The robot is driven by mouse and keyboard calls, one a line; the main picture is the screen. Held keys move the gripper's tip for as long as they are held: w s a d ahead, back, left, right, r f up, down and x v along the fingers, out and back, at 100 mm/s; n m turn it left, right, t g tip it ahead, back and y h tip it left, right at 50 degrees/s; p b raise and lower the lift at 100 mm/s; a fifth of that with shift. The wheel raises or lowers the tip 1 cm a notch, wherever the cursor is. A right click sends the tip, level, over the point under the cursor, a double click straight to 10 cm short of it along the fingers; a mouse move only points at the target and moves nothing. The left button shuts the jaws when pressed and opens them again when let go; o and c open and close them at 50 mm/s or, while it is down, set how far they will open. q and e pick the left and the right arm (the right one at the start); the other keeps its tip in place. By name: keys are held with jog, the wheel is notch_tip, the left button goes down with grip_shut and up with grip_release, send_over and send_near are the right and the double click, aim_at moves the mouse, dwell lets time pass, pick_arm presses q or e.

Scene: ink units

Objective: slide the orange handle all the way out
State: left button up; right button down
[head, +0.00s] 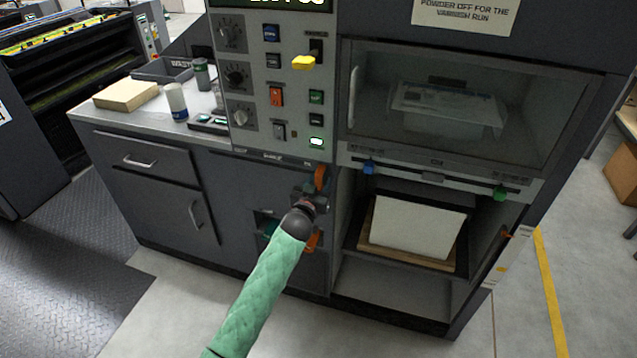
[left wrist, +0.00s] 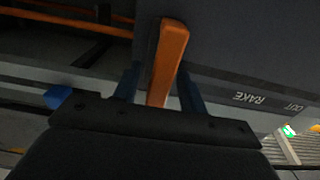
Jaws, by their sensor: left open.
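The upright orange handle (head: 320,177) is on the dark cabinet front, just under the control panel's lower right corner. My left gripper (head: 312,198) is at it, with my green-sleeved arm reaching up from below. In the left wrist view the orange handle (left wrist: 168,55) stands between the two blue fingers of my open left gripper (left wrist: 159,88). A gap shows beside the handle on the right; contact on the left is unclear. A strip beside it reads "RAKE" and "OUT", upside down. The gripper hides part of the handle in the head view. My right gripper is not in view.
Another orange part (head: 313,241) shows just below my gripper. To the right, an open bay holds a white block (head: 417,229) on a wooden board, under a glass window with a blue knob (head: 369,167) and a green knob (head: 500,193). The floor in front is clear.

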pick_arm(q)
grip_shut()
jog(key=shift+a, duration=0.1)
